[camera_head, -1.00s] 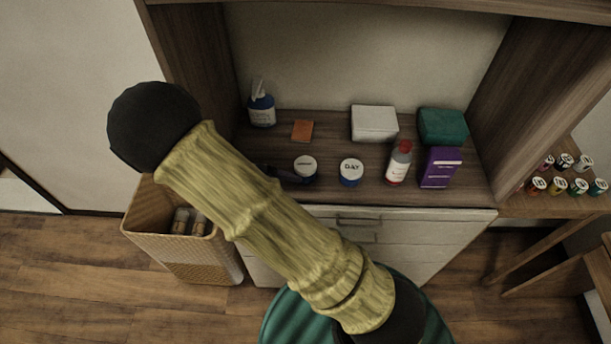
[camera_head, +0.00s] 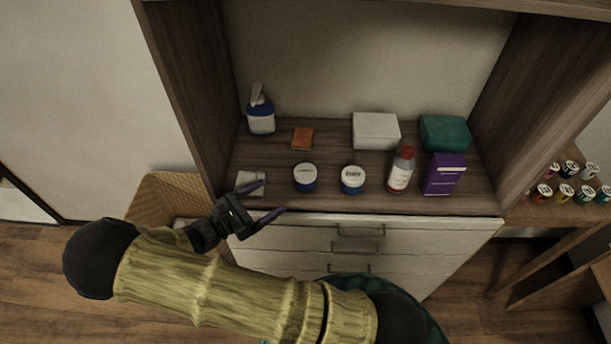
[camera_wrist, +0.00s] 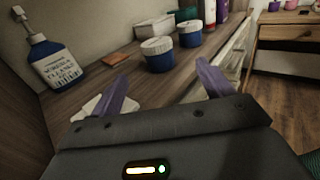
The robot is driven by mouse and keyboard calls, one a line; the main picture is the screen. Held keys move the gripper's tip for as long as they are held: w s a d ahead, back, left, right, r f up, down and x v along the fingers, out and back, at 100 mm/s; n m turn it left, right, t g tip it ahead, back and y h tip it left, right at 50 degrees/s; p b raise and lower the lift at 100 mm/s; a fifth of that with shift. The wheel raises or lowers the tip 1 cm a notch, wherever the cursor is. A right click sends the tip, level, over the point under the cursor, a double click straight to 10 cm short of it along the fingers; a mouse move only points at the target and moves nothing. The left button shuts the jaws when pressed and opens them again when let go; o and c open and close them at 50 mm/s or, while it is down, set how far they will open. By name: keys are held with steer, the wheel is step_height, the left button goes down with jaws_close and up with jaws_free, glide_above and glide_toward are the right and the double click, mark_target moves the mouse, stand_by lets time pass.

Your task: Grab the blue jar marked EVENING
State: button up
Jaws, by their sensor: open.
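Two blue jars with white lids stand upright on the wooden counter. The left jar (camera_head: 305,183) has a longer lid word, too small to read surely; the right jar (camera_head: 352,184) has a short one that looked like DAY earlier. In the wrist view the left jar (camera_wrist: 158,60) is nearer and the right jar (camera_wrist: 190,38) is behind it. My gripper (camera_head: 274,195) is open and empty at the counter's front edge, left of both jars, its fingers pointing right. In the wrist view the left jar shows beyond and between the purple fingertips (camera_wrist: 163,76), apart from them.
A white flat item (camera_head: 250,185) lies beside my gripper. A pump bottle (camera_head: 261,117), orange block (camera_head: 302,138), white box (camera_head: 376,131), teal box (camera_head: 445,132), red-capped bottle (camera_head: 401,170) and purple box (camera_head: 443,175) share the counter. A wicker basket (camera_head: 165,196) stands left.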

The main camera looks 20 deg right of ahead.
steer(key=p, duration=0.2)
glide_toward(314, 167)
steer(key=x, duration=0.3)
steer(key=shift+s+d+f, duration=0.15)
steer(key=shift+s+f, duration=0.05)
steer(key=shift+f, duration=0.1)
steer(key=shift+w+d+f, duration=0.15)
steer(key=shift+w+d, duration=0.05)
steer(key=shift+d, duration=0.25)
steer(key=p+x, duration=0.1)
steer(key=x, duration=0.2)
steer(key=p+x, duration=0.1)
steer(key=shift+w+d+r+p, duration=0.25)
steer(key=shift+w+r+p, duration=0.05)
steer(key=shift+w+r, duration=0.15)
steer(key=shift+w+d+f, duration=0.15)
steer(key=shift+d, duration=0.05)
